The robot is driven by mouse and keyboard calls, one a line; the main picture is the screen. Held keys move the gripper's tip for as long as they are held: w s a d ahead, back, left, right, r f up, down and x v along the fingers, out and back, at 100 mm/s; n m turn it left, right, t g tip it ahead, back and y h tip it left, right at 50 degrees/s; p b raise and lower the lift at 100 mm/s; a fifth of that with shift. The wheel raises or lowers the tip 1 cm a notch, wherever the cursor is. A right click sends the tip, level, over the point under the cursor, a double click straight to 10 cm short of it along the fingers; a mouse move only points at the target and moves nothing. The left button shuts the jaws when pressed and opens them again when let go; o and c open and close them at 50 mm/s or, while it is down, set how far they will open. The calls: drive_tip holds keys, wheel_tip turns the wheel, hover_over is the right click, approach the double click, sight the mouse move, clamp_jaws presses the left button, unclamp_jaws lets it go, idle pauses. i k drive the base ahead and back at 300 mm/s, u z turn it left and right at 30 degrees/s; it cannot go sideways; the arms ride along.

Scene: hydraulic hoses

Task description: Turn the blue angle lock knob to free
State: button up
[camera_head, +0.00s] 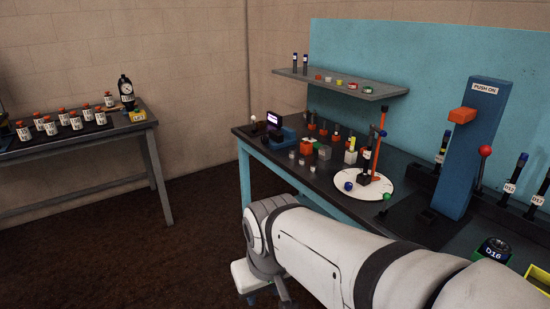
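A small round blue knob (348,186) is at the left front edge of a white round plate (371,190) on the blue-framed bench. I take it to be the angle lock knob, but it is too small to read its setting. A red upright post (379,150) and a dark holder with a white label (366,160) stand on the plate. A green knob (387,197) is at its right front. My white arm crosses the lower right in front of the bench. My gripper is not in view, and nothing is seen touching the blue knob.
Small blocks and fittings (322,151) crowd the bench to the left. A grey shelf (340,84) hangs above. A side table (75,146) holds several bottles. Floor between is clear.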

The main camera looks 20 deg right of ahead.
sight(348, 187)
drive_tip(key=z, duration=0.65)
drive_tip(key=i, duration=1.15)
drive_tip(key=z, duration=0.75)
drive_tip(key=k, duration=0.9)
drive_tip(key=z, duration=0.15)
drive_tip(key=i, duration=0.9)
drive_tip(key=u, duration=0.05)
